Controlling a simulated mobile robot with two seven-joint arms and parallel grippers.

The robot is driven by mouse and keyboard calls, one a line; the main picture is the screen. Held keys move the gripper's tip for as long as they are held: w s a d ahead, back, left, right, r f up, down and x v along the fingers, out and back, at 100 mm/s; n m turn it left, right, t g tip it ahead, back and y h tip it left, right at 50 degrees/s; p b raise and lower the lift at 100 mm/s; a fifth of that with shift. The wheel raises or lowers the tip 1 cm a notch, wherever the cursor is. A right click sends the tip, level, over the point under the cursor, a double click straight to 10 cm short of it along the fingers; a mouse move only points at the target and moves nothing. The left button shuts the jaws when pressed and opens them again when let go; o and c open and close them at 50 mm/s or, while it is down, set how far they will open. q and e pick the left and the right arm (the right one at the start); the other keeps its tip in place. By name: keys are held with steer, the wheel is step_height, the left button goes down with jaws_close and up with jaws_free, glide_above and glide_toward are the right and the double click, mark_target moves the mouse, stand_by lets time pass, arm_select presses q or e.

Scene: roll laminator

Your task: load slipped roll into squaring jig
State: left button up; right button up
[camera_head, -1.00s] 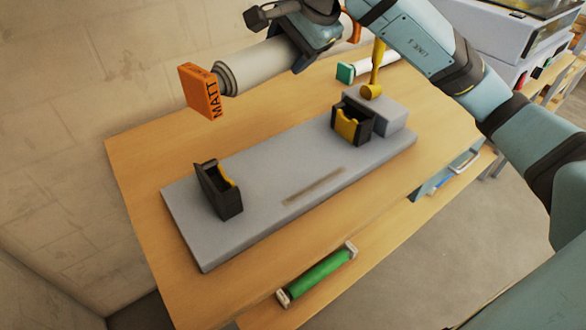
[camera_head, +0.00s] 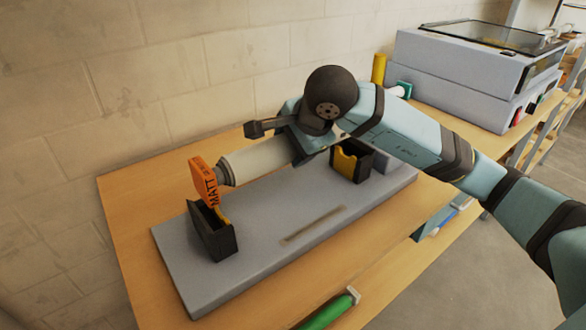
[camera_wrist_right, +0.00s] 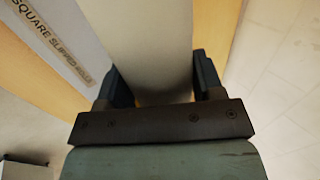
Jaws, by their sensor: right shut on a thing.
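My right gripper (camera_head: 309,143) is shut on the pale grey-white roll (camera_head: 262,159), around its body. The roll has an orange end piece marked MATT (camera_head: 206,182) at its left end. In the right wrist view the roll (camera_wrist_right: 142,40) passes between the two dark fingers (camera_wrist_right: 160,88). The squaring jig is a grey base (camera_head: 285,255) with two black cradles with yellow inserts. The orange end is just above the left cradle (camera_head: 212,232); contact cannot be told. The right cradle (camera_head: 350,162) is partly behind my right arm. The roll's far end is hidden. My left gripper is out of view.
The jig stands on a wooden table (camera_head: 128,222) against a pale block wall. A grey laminator (camera_head: 465,75) stands at the back right. A green roll (camera_head: 330,312) lies at the front on a lower level. A yellow post (camera_head: 379,68) rises behind my arm.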

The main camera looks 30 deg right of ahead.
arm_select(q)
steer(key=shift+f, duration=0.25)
arm_select(e)
steer(key=shift+f, duration=2.6)
arm_select(q)
steer(key=shift+b, duration=0.3)
arm_select(e)
steer(key=shift+f+b, duration=0.35)
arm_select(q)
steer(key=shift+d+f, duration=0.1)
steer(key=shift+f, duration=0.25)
arm_select(e)
steer(key=shift+f, duration=0.2)
arm_select(q)
steer(key=shift+b, duration=0.4)
arm_select(e)
steer(key=shift+f, duration=0.1)
steer(key=o, duration=1.2)
steer(key=shift+o, duration=1.2)
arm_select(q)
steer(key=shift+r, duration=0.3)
